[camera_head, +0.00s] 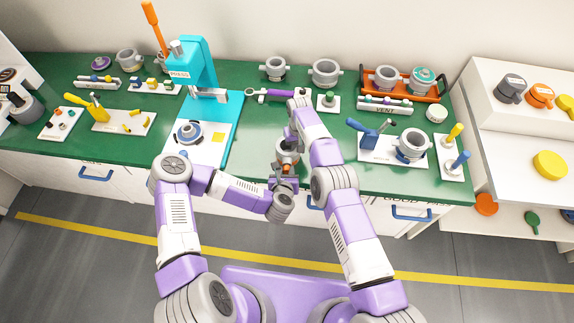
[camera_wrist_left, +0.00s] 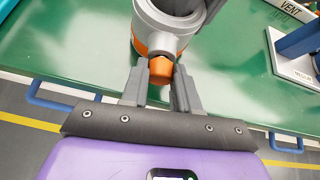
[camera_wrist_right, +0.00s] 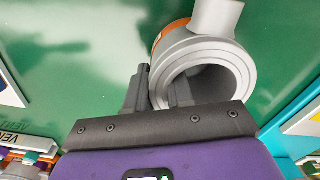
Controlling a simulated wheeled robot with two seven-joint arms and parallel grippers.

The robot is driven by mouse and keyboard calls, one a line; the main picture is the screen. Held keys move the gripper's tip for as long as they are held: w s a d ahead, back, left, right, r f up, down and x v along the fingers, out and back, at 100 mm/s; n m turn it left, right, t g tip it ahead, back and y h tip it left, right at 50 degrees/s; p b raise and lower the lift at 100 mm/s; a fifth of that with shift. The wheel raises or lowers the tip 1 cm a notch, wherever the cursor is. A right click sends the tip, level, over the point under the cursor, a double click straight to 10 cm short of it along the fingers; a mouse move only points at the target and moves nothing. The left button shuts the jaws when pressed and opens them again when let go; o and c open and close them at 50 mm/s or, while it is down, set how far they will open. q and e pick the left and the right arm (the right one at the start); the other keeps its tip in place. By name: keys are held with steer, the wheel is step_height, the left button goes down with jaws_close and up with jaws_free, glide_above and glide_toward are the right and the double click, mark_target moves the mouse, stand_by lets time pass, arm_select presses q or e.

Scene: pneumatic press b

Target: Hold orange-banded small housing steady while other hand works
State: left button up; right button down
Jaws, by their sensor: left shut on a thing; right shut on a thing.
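The small grey housing with an orange band (camera_wrist_left: 161,22) is between my two grippers, over the front part of the green bench. It also shows in the head view (camera_head: 288,156) and the right wrist view (camera_wrist_right: 212,58). My left gripper (camera_wrist_left: 161,78) is shut on the orange plug (camera_wrist_left: 161,69) at the housing's side port. My right gripper (camera_wrist_right: 157,88) is shut on the housing's wall, one finger outside and the other inside the open bore. Whether the housing touches the bench is unclear.
A blue-handled fixture (camera_head: 368,135) on a white board is to the right. A purple tool (camera_head: 272,94) and several grey housings are behind. Bare green bench lies around the grippers.

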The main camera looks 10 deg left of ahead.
arm_select(q)
steer(key=m+y, duration=0.3)
steer(key=shift+d, duration=0.35)
steer(key=shift+d+m+y, duration=0.1)
steer(key=shift+m+y, duration=0.7)
steer(key=shift+y, duration=0.1)
steer(key=shift+f+m+y, duration=0.15)
steer(key=shift+m+y, duration=0.35)
steer(key=o, duration=0.8)
